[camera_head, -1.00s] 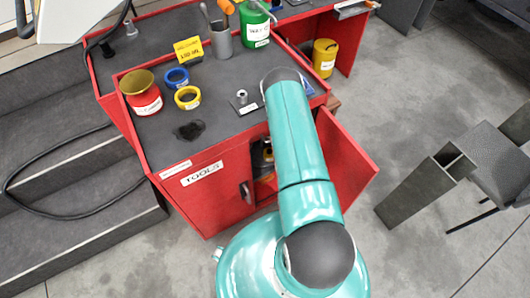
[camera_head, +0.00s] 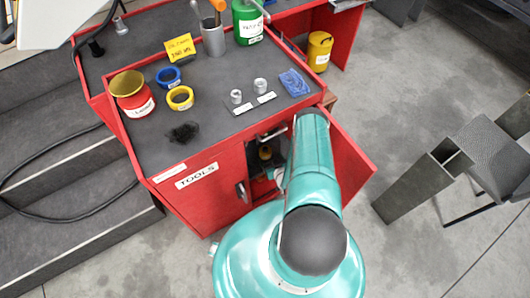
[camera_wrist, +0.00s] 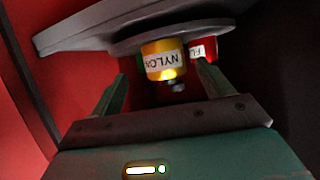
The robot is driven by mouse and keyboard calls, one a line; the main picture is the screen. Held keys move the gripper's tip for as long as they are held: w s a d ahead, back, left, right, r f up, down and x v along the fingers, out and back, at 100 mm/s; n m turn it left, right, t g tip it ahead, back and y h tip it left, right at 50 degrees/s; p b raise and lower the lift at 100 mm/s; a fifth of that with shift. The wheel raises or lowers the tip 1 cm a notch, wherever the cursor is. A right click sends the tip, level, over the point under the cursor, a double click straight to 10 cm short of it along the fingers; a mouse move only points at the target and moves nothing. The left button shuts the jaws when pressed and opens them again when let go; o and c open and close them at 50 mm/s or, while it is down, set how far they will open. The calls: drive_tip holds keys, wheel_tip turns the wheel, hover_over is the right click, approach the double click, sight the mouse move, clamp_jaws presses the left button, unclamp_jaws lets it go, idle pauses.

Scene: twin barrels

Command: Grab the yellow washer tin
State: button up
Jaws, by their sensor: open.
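In the wrist view a yellow tin (camera_wrist: 165,60) with an upside-down NYLON label sits between the fingers of my gripper (camera_wrist: 160,78). The fingers are apart, and a gap shows on each side of the tin. The tin rests against a grey rounded plate (camera_wrist: 90,32), which appears at the top because the view looks inverted. A red tin (camera_wrist: 203,48) stands close to its right, partly behind the right finger. In the head view a small yellow thing (camera_head: 265,153) shows inside the open cabinet; my arm hides most of the inside.
The red cabinet (camera_head: 205,190) has its door (camera_head: 345,155) open at the right, close beside my arm. Its top holds a blue ring (camera_head: 169,77), a yellow ring (camera_head: 181,98) and a red tin (camera_head: 135,100). A yellow container (camera_head: 319,50) stands in another bay.

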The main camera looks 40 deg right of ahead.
sight(267, 152)
drive_tip(key=shift+a+x, duration=0.15)
drive_tip(key=shift+x, duration=1.3)
drive_tip(key=shift+a+x, duration=0.15)
drive_tip(key=shift+x, duration=1.3)
drive_tip(key=shift+w, duration=0.1)
drive_tip(key=shift+c, duration=0.2)
drive_tip(key=c, duration=1.1)
drive_tip(key=shift+r, duration=0.1)
drive_tip(key=shift+r, duration=0.9)
drive_tip(key=s+a+r, duration=0.2)
drive_tip(key=s+r, duration=0.1)
drive_tip(key=s, duration=0.1)
drive_tip(key=s+a+r, duration=0.1)
drive_tip(key=s+r, duration=0.3)
drive_tip(key=s+a+r, duration=0.2)
drive_tip(key=s+r, duration=0.2)
drive_tip(key=s, duration=0.1)
drive_tip(key=shift+a, duration=0.3)
